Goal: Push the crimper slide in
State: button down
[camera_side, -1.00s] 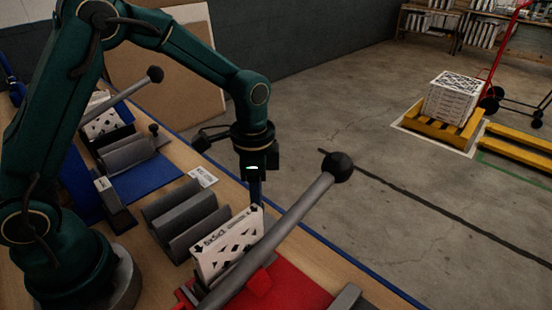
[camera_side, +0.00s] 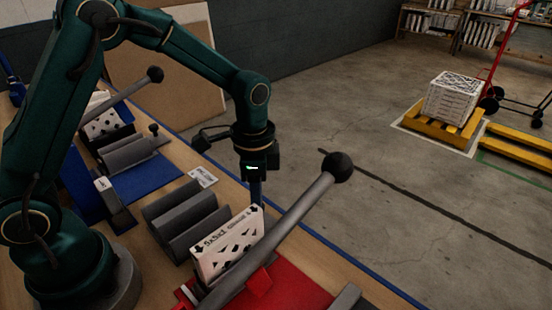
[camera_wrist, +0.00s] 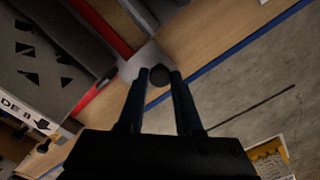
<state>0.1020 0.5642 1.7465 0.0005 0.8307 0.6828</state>
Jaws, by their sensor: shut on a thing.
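The near crimper has a red base (camera_side: 305,290) and a long grey lever (camera_side: 285,222) with a black ball end, raised to the right. A white filter box (camera_side: 232,245) marked 5x5x1 sits in it; the box also shows at left in the wrist view (camera_wrist: 45,60). My gripper (camera_side: 257,195) points down at the box's far side, its fingertips hidden behind the box in the side view. In the wrist view, my gripper (camera_wrist: 157,80) is shut on a dark round knob (camera_wrist: 160,74), which seems to belong to the crimper slide.
A grey ridged rack (camera_side: 183,215) stands left of the box, beside a small white card (camera_side: 202,177). A blue station with a second lever (camera_side: 125,93) is farther back. The table's blue edge (camera_side: 385,285) lies right; floor is beyond.

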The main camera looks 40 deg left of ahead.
jog(key=d, duration=1)
jog(key=shift+d+r, duration=0.1)
jog(key=shift+d, duration=0.2)
jog(key=c, duration=0.6)
grip_release()
jog(key=shift+a, duration=0.1)
jog(key=a+r, duration=1.1)
jog(key=shift+a, duration=0.3)
